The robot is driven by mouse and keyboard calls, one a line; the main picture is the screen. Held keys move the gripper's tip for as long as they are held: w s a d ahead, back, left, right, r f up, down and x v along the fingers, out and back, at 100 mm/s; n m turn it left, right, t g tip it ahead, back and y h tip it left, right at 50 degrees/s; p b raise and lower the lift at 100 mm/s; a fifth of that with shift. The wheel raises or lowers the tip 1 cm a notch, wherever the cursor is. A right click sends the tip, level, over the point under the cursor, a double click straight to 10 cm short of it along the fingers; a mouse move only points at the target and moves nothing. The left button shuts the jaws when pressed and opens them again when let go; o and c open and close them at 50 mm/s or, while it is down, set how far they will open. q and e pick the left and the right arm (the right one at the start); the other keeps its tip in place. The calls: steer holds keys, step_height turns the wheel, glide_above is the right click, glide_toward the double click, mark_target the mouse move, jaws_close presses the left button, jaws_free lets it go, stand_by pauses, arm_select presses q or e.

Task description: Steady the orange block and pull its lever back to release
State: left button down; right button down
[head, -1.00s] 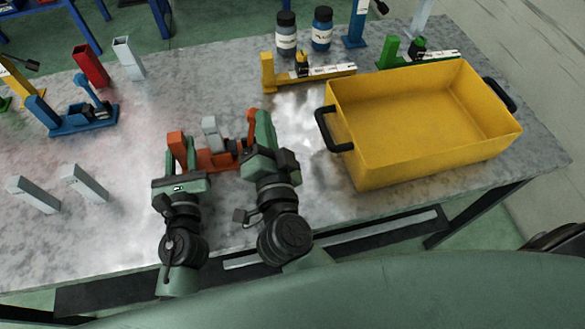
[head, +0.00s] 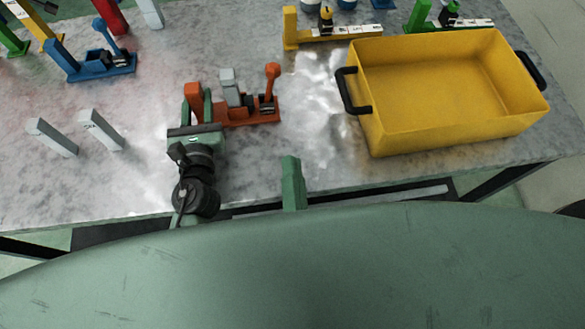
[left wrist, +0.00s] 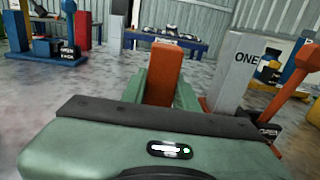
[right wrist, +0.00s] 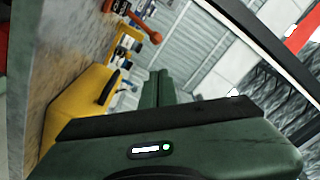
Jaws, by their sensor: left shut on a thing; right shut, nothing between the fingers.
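The orange block (head: 245,117) stands on the table with an upright post at its left end and a grey block (head: 229,86) in its middle. Its lever (head: 272,85) stands nearly upright at the right end, with a round knob. My left gripper (head: 196,104) is shut on the orange post, which shows between its fingers in the left wrist view (left wrist: 163,75). My right gripper (head: 291,170) is shut and empty near the table's front edge, apart from the lever. In the right wrist view its fingers (right wrist: 158,88) are together, and the lever (right wrist: 145,27) is beyond them.
A yellow bin (head: 364,125) with black handles stands to the right. Blue (head: 95,68), yellow (head: 340,36) and green (head: 450,24) fixtures stand behind. Two grey blocks (head: 50,137) (head: 100,130) are at the left. Bare table lies between the orange block and the bin.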

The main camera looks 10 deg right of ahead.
mark_target(270, 85)
stand_by(0.5)
steer(key=w+d+f+m+y, duration=0.1)
steer(key=w+m, duration=0.7)
steer(key=w, duration=1)
steer(key=shift+w+d+f+m, duration=0.2)
steer(key=shift+w+m, duration=0.15)
steer(key=shift+m, duration=0.05)
